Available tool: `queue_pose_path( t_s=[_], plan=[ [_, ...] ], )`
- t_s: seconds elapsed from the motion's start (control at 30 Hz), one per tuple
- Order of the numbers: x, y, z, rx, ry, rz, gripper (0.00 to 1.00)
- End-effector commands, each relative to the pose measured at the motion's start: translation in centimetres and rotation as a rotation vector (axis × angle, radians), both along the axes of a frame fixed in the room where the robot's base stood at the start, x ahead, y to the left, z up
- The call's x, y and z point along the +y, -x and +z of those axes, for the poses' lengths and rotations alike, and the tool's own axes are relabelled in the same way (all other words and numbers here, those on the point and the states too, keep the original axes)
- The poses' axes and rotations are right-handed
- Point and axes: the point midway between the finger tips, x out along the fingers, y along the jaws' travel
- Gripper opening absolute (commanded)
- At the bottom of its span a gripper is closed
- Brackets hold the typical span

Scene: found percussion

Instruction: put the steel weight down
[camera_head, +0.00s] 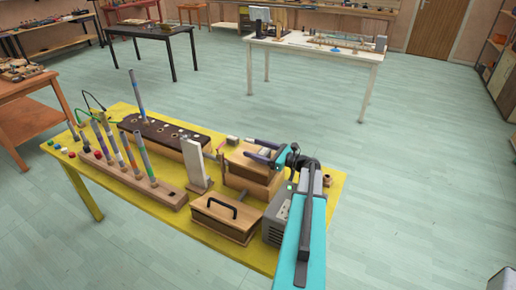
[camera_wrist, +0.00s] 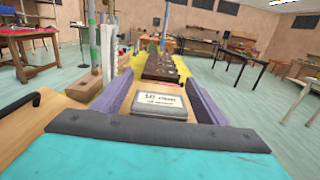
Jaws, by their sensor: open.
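My gripper (camera_head: 254,151) is over the wooden box (camera_head: 243,179) on the yellow table. In the wrist view its two purple-grey fingers (camera_wrist: 158,84) stand apart, open. Between them a flat grey block (camera_wrist: 160,112) with a white printed label lies on the light wooden top (camera_wrist: 148,88). It looks like the steel weight; the label is too small to read surely. I see a finger on either side of it, and I cannot tell whether either touches it. In the head view I cannot make the block out clearly among the fingers.
A wooden box with a black handle (camera_head: 228,213) stands in front, and a grey box (camera_head: 276,218) sits beside my arm. A pale upright block (camera_head: 195,166), a rack of upright tubes (camera_head: 133,178) and a dark holed board (camera_head: 163,133) fill the left of the yellow table (camera_head: 326,188).

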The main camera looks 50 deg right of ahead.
Motion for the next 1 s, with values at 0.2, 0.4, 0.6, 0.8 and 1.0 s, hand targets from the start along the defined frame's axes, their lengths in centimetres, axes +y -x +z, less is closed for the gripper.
queue_pose_path(
  t_s=[0.2,0.4,0.6,0.8,1.0],
  plan=[
    [0.0,0.0,0.1,0.000,0.000,0.000,0.67],
    [-0.2,0.7,0.0,0.000,0.001,-0.001,0.67],
    [-0.9,3.1,-0.1,-0.002,0.002,-0.002,0.67],
    [-1.7,6.0,-0.1,0.000,0.001,-0.002,0.67],
    [-2.5,8.8,-0.1,0.000,0.001,-0.002,0.67]
  ],
)
